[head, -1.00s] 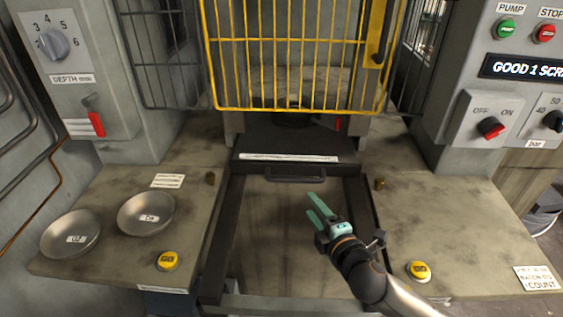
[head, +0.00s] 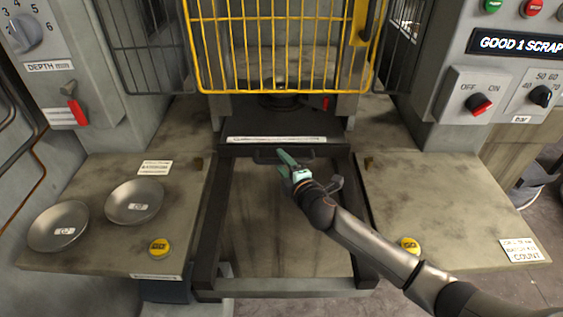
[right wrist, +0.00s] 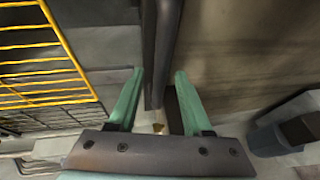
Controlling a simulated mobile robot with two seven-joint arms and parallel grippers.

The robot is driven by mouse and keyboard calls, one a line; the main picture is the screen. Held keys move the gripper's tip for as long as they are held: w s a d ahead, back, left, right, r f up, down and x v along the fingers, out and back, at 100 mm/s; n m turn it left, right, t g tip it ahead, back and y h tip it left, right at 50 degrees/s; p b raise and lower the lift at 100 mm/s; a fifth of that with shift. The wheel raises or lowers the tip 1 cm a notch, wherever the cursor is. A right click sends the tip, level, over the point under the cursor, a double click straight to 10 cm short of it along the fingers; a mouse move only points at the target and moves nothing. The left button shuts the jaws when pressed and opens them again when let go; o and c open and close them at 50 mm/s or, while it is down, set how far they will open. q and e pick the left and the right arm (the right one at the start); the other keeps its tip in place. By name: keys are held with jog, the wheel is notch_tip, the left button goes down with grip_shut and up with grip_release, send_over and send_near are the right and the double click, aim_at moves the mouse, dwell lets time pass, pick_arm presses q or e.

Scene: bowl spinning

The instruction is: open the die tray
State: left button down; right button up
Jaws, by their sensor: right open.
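The die tray (head: 325,127) is a dark slab with a white label strip, at the back of the rail frame under the yellow guard. Its dark handle (head: 264,157) is on its front edge, partly hidden by my right gripper. My right gripper (head: 283,158), with green fingers, is open and at the handle's right part. In the right wrist view its fingertips (right wrist: 158,72) stand apart on either side of dark bars (right wrist: 160,45); I cannot tell whether they touch. My left gripper is not in view.
The yellow guard (head: 280,91) is above the tray. On the left ledge are two metal bowls (head: 58,238) (head: 118,213) and a yellow button (head: 159,247); another yellow button (head: 409,244) is on the right ledge.

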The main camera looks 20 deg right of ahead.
jog(key=shift+w+a+f, duration=0.1)
jog(key=shift+w, duration=0.4)
grip_shut()
dwell(1.2)
